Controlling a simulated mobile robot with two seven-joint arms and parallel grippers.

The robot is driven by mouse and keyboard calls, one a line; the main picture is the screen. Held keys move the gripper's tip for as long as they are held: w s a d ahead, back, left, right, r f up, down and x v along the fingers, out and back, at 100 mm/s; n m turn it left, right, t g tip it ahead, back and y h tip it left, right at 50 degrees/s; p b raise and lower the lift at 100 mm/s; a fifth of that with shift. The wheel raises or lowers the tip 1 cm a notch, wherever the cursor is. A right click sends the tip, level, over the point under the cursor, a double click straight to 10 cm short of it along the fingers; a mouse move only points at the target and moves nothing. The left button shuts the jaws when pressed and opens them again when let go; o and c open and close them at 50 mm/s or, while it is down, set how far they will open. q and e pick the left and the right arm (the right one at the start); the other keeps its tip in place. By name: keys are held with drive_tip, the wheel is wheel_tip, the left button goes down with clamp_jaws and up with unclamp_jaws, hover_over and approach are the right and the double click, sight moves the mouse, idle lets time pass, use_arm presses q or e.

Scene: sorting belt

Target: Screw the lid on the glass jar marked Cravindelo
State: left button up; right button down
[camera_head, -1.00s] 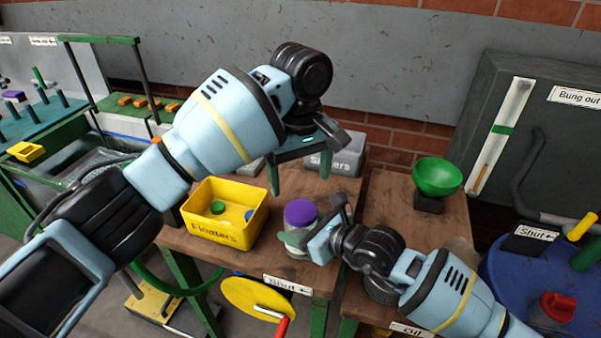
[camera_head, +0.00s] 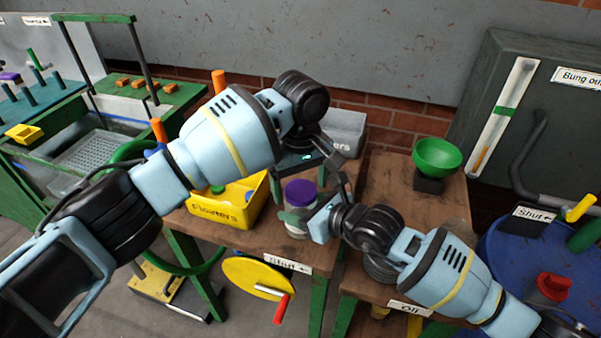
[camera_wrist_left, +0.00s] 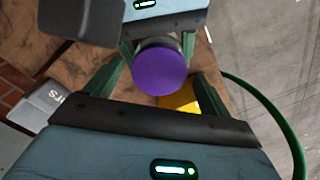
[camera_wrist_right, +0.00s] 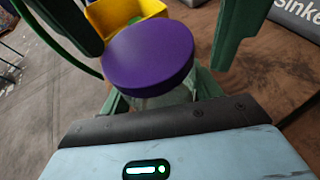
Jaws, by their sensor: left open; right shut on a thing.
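A jar (camera_wrist_right: 165,98) stands upright on the wooden bench, with a purple lid (camera_head: 300,188) on its top. The lid also shows in the left wrist view (camera_wrist_left: 160,70) and the right wrist view (camera_wrist_right: 148,55). No name can be read on the jar. My right gripper (camera_head: 298,218) is shut on the jar, gripping it from the right below the lid. My left gripper (camera_head: 308,168) is open and points down above the lid. In the left wrist view its fingers lie on either side of the lid, apart from it.
A yellow Floaters box (camera_head: 228,212) stands left of the jar. A grey Sinkers box (camera_head: 345,130) is behind it, partly hidden by my left arm. A green bowl (camera_head: 437,155) stands to the right. A yellow wheel with a red handle (camera_head: 281,308) sits below the bench edge.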

use_arm(q)
drive_tip(key=shift+c, duration=0.4)
drive_tip(key=c, duration=1)
drive_tip(key=m, duration=0.6)
drive_tip(key=shift+f, duration=0.1)
drive_tip(key=shift+c, duration=0.2)
